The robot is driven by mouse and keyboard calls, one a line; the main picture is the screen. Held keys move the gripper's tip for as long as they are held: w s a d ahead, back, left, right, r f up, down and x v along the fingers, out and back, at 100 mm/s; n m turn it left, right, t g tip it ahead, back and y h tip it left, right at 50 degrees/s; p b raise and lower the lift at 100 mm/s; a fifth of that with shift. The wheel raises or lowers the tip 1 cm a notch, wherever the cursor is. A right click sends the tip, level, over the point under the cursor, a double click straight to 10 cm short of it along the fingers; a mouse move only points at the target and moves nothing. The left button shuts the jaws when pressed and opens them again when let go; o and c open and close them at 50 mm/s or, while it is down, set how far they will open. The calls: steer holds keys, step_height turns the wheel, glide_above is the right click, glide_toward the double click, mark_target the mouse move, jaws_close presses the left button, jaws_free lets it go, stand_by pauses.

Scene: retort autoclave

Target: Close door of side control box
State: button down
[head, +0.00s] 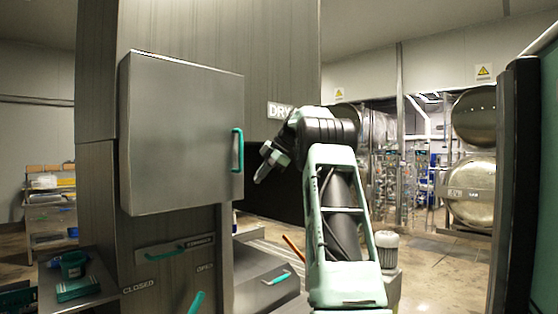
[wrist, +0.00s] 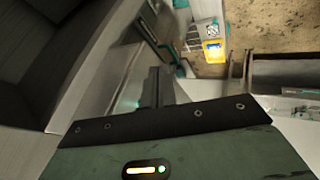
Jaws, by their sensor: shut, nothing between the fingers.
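The side control box (head: 180,130) is a grey metal box on the tall machine column, left of centre in the head view. I cannot tell whether a gap remains at the door's edge. A teal door handle (head: 238,150) stands upright at the door's right edge. My gripper (head: 262,178) is shut and empty, just right of the handle and slightly lower in the picture. No contact with the handle or door shows. In the wrist view, my dark fingers (wrist: 155,82) are together; the box door is not clearly identifiable there.
A shelf with a green tool (head: 73,265) juts out at lower left. A dark panel edge (head: 515,190) stands at right. Open floor (head: 450,265) lies right of my arm.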

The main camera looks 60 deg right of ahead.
steer(key=v, duration=0.8)
steer(key=shift+d+p, duration=0.3)
steer(key=shift+f, duration=0.1)
